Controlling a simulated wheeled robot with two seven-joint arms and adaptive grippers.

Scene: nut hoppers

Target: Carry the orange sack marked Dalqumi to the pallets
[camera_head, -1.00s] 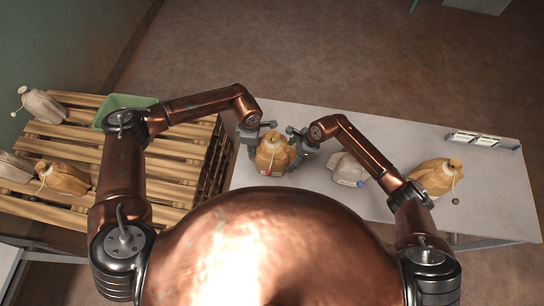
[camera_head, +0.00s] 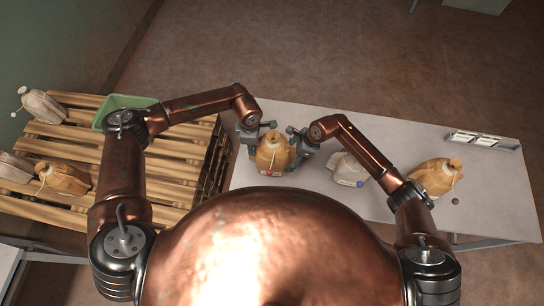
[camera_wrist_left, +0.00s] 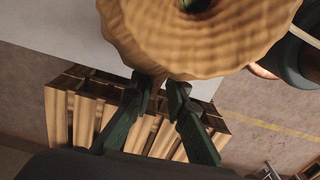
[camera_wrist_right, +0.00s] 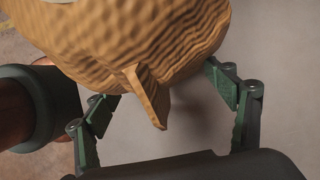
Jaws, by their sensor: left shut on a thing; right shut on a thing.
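An orange-tan sack (camera_head: 272,154) stands upright on the white table near its left end, between my two grippers. A red mark shows low on its near side; its lettering is too small to read. My left gripper (camera_head: 263,129) is shut on the sack's far left edge; in the left wrist view its fingers (camera_wrist_left: 164,84) meet at the rim of the sack (camera_wrist_left: 215,45). The pallets (camera_head: 170,165) are at the left.
A pale sack (camera_head: 346,168) and another orange sack (camera_head: 435,176) are on the table (camera_head: 400,130), with a label holder (camera_head: 482,141) at the right. The pallets bear a green bin (camera_head: 128,101), an orange sack (camera_head: 62,177) and pale sacks (camera_head: 42,104). Bare slats show between them.

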